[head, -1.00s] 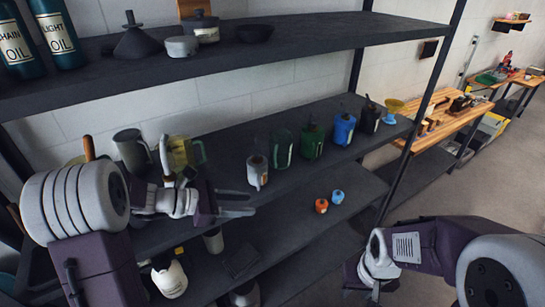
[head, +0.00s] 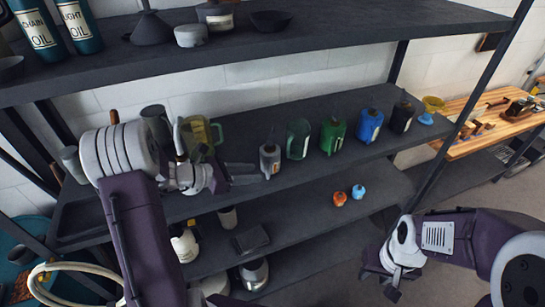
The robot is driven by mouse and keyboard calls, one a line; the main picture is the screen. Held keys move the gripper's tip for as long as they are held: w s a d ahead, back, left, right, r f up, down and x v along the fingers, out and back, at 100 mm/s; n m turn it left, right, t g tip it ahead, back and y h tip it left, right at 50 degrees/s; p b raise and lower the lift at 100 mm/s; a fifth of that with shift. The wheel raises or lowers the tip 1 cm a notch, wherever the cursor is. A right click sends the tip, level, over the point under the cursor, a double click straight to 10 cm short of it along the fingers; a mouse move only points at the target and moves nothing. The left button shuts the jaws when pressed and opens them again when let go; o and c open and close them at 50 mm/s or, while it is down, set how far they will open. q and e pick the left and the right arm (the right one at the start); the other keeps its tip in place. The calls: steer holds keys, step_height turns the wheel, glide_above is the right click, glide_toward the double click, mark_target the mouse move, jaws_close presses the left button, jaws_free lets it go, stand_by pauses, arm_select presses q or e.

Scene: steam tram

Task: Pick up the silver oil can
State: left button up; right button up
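The silver oil can (head: 269,160), a small grey can with a dark top, stands upright on the middle shelf (head: 310,172), left of a dark green can (head: 298,140). My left gripper (head: 256,174) is just left of the silver can, low beside its body, with its fingers pointing right towards it. The fingers look spread; I cannot tell whether they touch the can. My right gripper (head: 378,278) is low at the right, away from the shelf, and its fingers are too unclear to read.
A yellow-green jug (head: 203,134) is behind my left wrist. The upper shelf (head: 330,35) overhangs. Small orange (head: 340,198) and blue (head: 358,191) cans sit below.

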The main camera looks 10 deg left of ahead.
mark_target(270, 163)
arm_select(q)
steer(key=p+x, duration=0.1)
steer(key=x, duration=0.1)
steer(key=p+x, duration=0.1)
steer(key=x, duration=0.1)
steer(key=shift+a+f, duration=0.15)
steer(key=shift+f, duration=0.25)
steer(key=shift+w+d+f, duration=0.2)
steer(key=shift+w+d, duration=0.05)
steer(key=shift+d, duration=0.1)
steer(key=shift+s, duration=0.1)
steer(key=c, duration=0.5)
steer(key=shift+s+a, duration=0.1)
steer(key=shift+a, duration=0.1)
jaws_close()
